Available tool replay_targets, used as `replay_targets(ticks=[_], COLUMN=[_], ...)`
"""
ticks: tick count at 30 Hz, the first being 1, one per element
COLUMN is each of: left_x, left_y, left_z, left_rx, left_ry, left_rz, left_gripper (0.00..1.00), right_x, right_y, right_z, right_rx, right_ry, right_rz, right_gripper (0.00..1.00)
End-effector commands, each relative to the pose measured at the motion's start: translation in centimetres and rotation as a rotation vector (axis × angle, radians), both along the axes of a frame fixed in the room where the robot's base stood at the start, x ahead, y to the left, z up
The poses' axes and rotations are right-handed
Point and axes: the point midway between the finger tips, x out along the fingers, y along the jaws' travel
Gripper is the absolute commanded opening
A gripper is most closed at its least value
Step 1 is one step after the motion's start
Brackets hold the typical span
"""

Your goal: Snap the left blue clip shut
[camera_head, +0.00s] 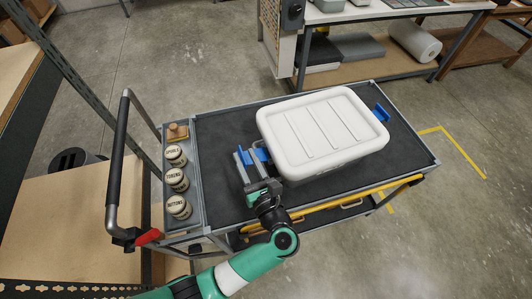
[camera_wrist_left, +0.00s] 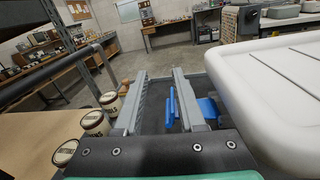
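A tub with a white ribbed lid (camera_head: 318,128) sits on the cart's dark top; in the left wrist view the lid (camera_wrist_left: 275,85) fills the right side. The left blue clip (camera_head: 262,154) is at the tub's left end and juts outward. In the left wrist view, part of this clip (camera_wrist_left: 171,107) shows between my fingers and part to the right of the right finger. My left gripper (camera_head: 248,157) is open with nothing gripped, its fingers close to the clip; I cannot tell whether they touch. A second blue clip (camera_head: 381,113) juts from the right end. My right gripper is not in view.
A grey side tray holds several labelled jars (camera_head: 177,180) and a wooden item (camera_head: 177,132), left of my gripper. The cart handle (camera_head: 118,150) rises farther left. The dark cart top (camera_head: 222,130) is bare around the tub. A shelved table (camera_head: 375,50) stands behind.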

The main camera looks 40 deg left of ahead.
Motion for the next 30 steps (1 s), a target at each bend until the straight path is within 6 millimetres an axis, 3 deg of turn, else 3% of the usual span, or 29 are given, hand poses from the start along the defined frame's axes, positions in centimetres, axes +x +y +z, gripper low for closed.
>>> replay_targets(ticks=[1,5,14,30], left_x=[-0.4,-0.8,-0.5,4.7], left_y=[-0.7,-1.8,-1.8,6.9], left_z=[-4.6,-7.5,-7.2,-7.2], left_rx=[0.013,0.025,0.026,0.026], left_ry=[0.024,0.043,0.042,0.039], left_rz=[-0.020,-0.054,-0.063,-0.060], left_gripper=[0.39,0.39,0.39,0.39], right_x=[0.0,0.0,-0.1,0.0], right_y=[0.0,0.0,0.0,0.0], right_z=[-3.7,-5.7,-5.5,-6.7], right_rx=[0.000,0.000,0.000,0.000], right_ry=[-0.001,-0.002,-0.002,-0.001], right_rz=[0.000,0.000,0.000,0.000], right_gripper=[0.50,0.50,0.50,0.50])
